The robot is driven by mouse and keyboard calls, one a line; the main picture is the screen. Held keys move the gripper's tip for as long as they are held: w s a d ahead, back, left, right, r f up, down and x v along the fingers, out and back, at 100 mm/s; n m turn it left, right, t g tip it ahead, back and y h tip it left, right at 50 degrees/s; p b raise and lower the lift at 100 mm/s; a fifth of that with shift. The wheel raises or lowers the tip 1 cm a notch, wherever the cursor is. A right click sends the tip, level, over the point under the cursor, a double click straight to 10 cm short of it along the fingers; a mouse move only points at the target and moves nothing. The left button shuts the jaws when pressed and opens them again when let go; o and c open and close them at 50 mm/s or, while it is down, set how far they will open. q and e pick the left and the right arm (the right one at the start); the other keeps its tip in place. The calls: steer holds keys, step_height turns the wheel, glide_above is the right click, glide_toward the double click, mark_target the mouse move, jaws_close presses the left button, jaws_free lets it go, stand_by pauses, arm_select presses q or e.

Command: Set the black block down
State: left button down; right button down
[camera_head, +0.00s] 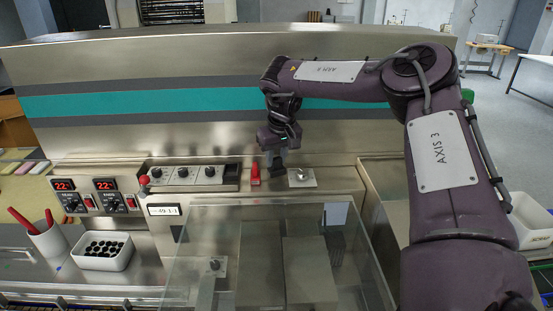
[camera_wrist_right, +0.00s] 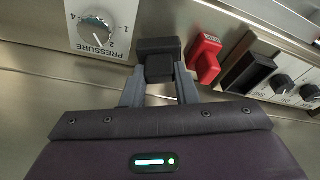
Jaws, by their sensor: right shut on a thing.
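The black block (camera_wrist_right: 158,55) is between the fingertips of my right gripper (camera_wrist_right: 160,88) in the right wrist view. The gripper is shut on it. In the head view my right gripper (camera_head: 277,160) points down at the machine's steel panel, with the dark block (camera_head: 278,173) at its tips. The block is between a red block-like piece (camera_head: 255,175) and a dial plate (camera_head: 302,178). I cannot tell whether the block touches the panel. My left gripper is not in view.
The pressure dial (camera_wrist_right: 97,33) and the red piece (camera_wrist_right: 204,57) flank the block closely. A row of black knobs (camera_head: 183,173) lies to the left. A clear cover (camera_head: 275,255) stands in front. A white bin (camera_head: 103,252) of dark pieces is at the left.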

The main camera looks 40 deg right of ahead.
steer(key=shift+s+x, duration=0.2)
steer(key=shift+x, duration=0.8)
steer(key=c, duration=1.1)
jaws_free()
steer(key=shift+c, duration=0.2)
steer(key=b+v, duration=0.3)
steer(key=v, duration=0.9)
steer(key=shift+b, duration=0.3)
